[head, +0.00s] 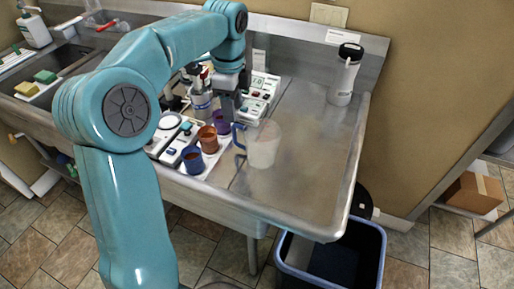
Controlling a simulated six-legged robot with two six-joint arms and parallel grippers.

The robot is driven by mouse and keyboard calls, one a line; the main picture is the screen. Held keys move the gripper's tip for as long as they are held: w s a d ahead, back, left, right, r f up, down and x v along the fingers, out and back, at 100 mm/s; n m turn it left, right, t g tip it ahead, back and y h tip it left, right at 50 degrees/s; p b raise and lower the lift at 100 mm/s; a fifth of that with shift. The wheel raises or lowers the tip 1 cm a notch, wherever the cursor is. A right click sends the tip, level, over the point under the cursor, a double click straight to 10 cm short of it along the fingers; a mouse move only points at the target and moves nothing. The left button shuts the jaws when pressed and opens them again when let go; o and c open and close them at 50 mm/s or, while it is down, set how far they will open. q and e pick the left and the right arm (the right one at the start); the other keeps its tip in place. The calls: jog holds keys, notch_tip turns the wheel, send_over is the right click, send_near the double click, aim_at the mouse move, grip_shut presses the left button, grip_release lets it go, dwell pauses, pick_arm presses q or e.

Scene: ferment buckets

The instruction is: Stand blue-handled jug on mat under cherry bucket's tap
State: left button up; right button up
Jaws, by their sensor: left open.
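A pale, translucent jug with a blue handle (263,152) stands upright on the steel counter. Its handle is on its left side. My left gripper (229,108) is open, pointing down just behind and to the left of the jug's handle, above the purple cup. I cannot tell whether it touches anything. My right gripper is not in view. I see no cherry bucket, tap or mat in this view.
A blue cup (192,161), an orange-brown cup (208,140) and a purple cup (221,124) stand left of the jug. A white device (262,88) is behind. A white bottle with a black cap (345,78) stands at the back right. The counter right of the jug is clear.

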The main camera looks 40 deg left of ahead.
aim_at(233, 129)
pick_arm(q)
notch_tip(233, 129, down, 11)
jog(key=shift+a+r, duration=0.1)
dwell(0.3)
jog(key=shift+c, duration=0.3)
grip_shut()
